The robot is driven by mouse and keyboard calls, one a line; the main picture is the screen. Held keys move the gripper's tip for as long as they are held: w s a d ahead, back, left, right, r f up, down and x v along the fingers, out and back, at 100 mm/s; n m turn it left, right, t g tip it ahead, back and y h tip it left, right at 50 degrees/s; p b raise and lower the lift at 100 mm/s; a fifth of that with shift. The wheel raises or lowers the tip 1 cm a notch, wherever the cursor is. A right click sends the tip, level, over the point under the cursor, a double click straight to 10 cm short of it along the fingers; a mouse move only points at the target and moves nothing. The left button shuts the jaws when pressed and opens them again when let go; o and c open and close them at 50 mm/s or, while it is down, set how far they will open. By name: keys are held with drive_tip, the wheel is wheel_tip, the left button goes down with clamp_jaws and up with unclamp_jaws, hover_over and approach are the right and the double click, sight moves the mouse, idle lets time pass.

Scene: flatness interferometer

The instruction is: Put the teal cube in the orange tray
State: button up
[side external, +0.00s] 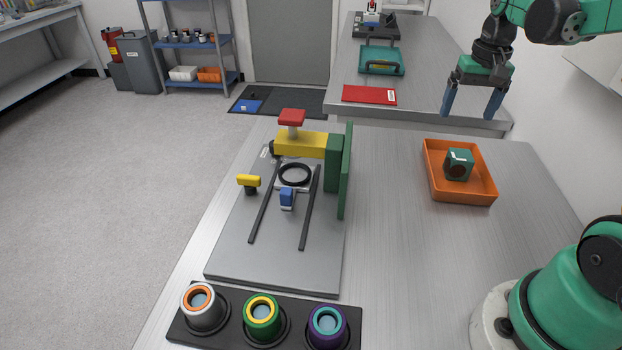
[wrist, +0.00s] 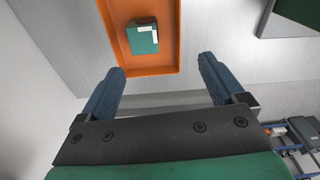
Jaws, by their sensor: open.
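The teal cube (side external: 459,164) sits inside the orange tray (side external: 433,187) on the right part of the near table. It bears a small white label and a dark round mark on one side. In the wrist view the cube (wrist: 143,38) lies on the floor of the tray (wrist: 160,70), apart from my fingers. My gripper (side external: 473,112) is open and empty, raised above and beyond the tray in the side view. In the wrist view its two blue fingers (wrist: 165,75) are spread with nothing between them.
A grey instrument base (side external: 270,255) with a yellow arm (side external: 301,145) and green upright plates (side external: 341,170) stands left of the tray. A black rack (side external: 235,335) with several ringed cylinders lies at the front. Bare table separates the tray from the instrument. A red folder (side external: 369,95) lies on the far table.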

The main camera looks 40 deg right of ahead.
drive_tip(key=a+n+t, duration=0.6)
drive_tip(key=a+n, duration=0.2)
drive_tip(key=a, duration=1)
drive_tip(key=shift+s+a+f+t, duration=0.15)
drive_tip(key=shift+s+a+t, duration=0.15)
drive_tip(key=shift+s, duration=0.15)
